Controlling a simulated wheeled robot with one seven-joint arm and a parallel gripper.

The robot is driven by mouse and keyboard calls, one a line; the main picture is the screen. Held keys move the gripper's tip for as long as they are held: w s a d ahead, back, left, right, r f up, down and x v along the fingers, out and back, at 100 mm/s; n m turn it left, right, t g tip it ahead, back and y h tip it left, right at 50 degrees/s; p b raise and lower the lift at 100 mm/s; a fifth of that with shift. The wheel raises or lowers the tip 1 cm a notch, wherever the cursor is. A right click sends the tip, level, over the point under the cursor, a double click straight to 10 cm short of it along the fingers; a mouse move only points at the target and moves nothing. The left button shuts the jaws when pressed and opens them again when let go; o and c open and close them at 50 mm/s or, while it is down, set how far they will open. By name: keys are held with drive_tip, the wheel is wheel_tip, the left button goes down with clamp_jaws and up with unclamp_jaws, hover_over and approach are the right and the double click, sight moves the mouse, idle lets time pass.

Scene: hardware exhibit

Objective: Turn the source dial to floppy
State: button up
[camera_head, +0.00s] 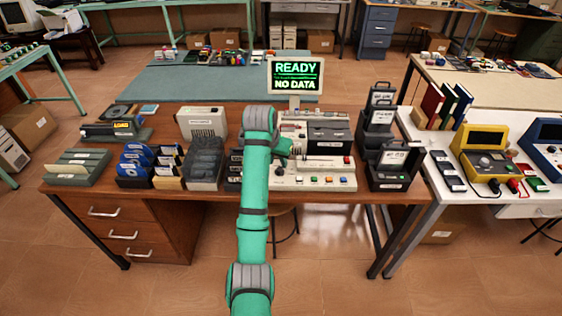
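A beige console (318,187) with a row of coloured buttons stands at the front middle of the brown desk. A monitor (296,76) behind it reads "READY" and "NO DATA" in green. I cannot make out the source dial or its setting; it is too small or hidden behind my arm. My teal arm reaches forward over the desk, and its wrist bends right above the console's left part. My gripper (281,161) is at that end, small and mostly hidden. I cannot tell whether its fingers are open, or whether they touch the console.
Left of my arm stand a unit labelled "LOAD" (121,125), boxes of blue disks (135,165), a dark file box (204,163) and a beige case (202,121). Black cases (391,166) stand right of the console. A white table (500,190) adjoins on the right.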

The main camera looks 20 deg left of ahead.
sight(280, 168)
drive_tip(key=x, duration=0.2)
drive_tip(key=a+x, duration=0.1)
drive_tip(key=x, duration=0.2)
drive_tip(key=w+x, duration=0.1)
drive_tip(key=x, duration=0.1)
drive_tip(key=shift+w+a+f, duration=0.15)
drive_tip(key=shift+w+a, duration=0.05)
drive_tip(key=shift+a, duration=0.05)
drive_tip(key=shift+w+d+f, duration=0.15)
drive_tip(key=shift+w+f, duration=0.1)
drive_tip(key=shift+f, duration=0.3)
drive_tip(key=shift+d, duration=0.1)
clamp_jaws()
